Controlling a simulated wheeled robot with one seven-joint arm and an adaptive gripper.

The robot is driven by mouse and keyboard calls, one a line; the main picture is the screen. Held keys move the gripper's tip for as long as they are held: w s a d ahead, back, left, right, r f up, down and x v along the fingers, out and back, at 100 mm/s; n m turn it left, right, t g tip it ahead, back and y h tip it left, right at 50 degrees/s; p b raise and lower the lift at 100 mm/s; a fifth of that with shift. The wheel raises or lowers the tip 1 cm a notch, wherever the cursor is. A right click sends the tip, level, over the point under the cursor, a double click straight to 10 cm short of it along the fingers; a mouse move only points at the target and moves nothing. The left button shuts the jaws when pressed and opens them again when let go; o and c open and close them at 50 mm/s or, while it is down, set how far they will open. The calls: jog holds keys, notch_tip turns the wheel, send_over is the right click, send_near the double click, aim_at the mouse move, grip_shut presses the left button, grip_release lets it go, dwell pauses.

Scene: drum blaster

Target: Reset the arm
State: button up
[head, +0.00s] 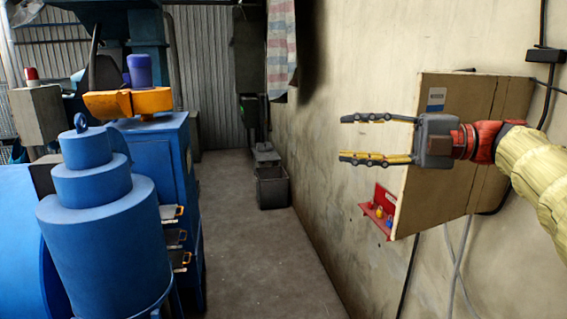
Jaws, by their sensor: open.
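My gripper (366,138) is at the right of the head view, at the end of my arm with its yellow sleeve and red wrist ring.
A red holder (379,212) with small coloured knobs sits below the gripper by the box. A stepped blue machine (100,220) with orange and purple parts fills the left. Dark bins (272,188) stand at the back. The concrete floor (250,250) between is clear.

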jog(key=w+d+m+t+h+b, duration=0.4)
jog(key=w+m+t+h+b, duration=0.3)
jog(key=m+t, duration=0.7)
jog(key=s+d+f+m+h+b, duration=0.25)
jog(key=f+m+h, duration=0.2)
jog(key=f, duration=0.25)
jog(key=s+d+f+m+g+h+b, duration=0.1)
jog(key=s+d+f+m+h+b, duration=0.15)
jog(key=d+f+m+h, duration=0.4)
jog(key=s+d+f+m+h+b, duration=0.1)
jog(key=f+m+b, duration=0.2)
jog(key=f, duration=0.6)
jog(key=s+a+f+m+g+b, duration=0.1)
jog(key=s+f+g, duration=0.3)
jog(key=s+f, duration=0.4)
jog(key=s+a+f+m+g+y+b, duration=0.1)
jog(key=s+a+f+m+g+b, duration=0.1)
jog(key=s+f, duration=0.7)
jog(key=s+a+f+m+g+y+b, duration=0.1)
jog(key=s+a+f+g+b, duration=0.2)
jog(key=s+f, duration=0.5)
notch_tip(320, 180, down, 13)
jog(key=a+g, duration=0.1)
jog(key=g, duration=0.1)
jog(key=shift+s+a+m+g, duration=0.15)
jog(key=shift+a+m+g, duration=0.1)
jog(key=shift+m+g, duration=0.05)
jog(key=shift+r, duration=0.15)
